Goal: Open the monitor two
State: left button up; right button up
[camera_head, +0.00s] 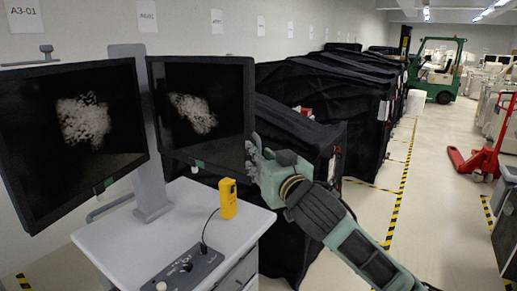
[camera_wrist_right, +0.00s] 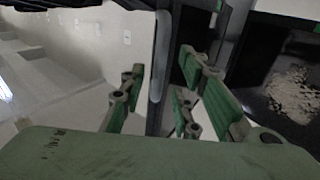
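Two black monitors stand side by side on a grey post above a cart: the left monitor (camera_head: 35,165) and the right monitor (camera_head: 175,80). I see no label showing which is two. Both screens show a whitish speckled patch. My right gripper (camera_head: 254,158) is at the right edge of the right monitor. In the right wrist view its green fingers (camera_wrist_right: 160,100) are spread, with the monitor's upright edge (camera_wrist_right: 159,50) between them and gaps visible. Whether either finger touches the edge is unclear. The monitor's screen (camera_wrist_right: 257,55) shows at the right. My left gripper is out of view.
The white cart top (camera_head: 130,240) carries a yellow handheld device (camera_head: 228,198) and a grey control box (camera_head: 185,268). Black covered carts (camera_head: 365,85) line the wall behind. A red pallet jack (camera_head: 485,160) and green forklift (camera_head: 437,70) stand right. The aisle floor is open.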

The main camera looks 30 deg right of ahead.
jog(key=shift+w+d, duration=0.15)
jog(key=shift+w, duration=0.35)
jog(key=shift+w+d, duration=0.15)
jog(key=shift+w, duration=0.35)
grip_shut()
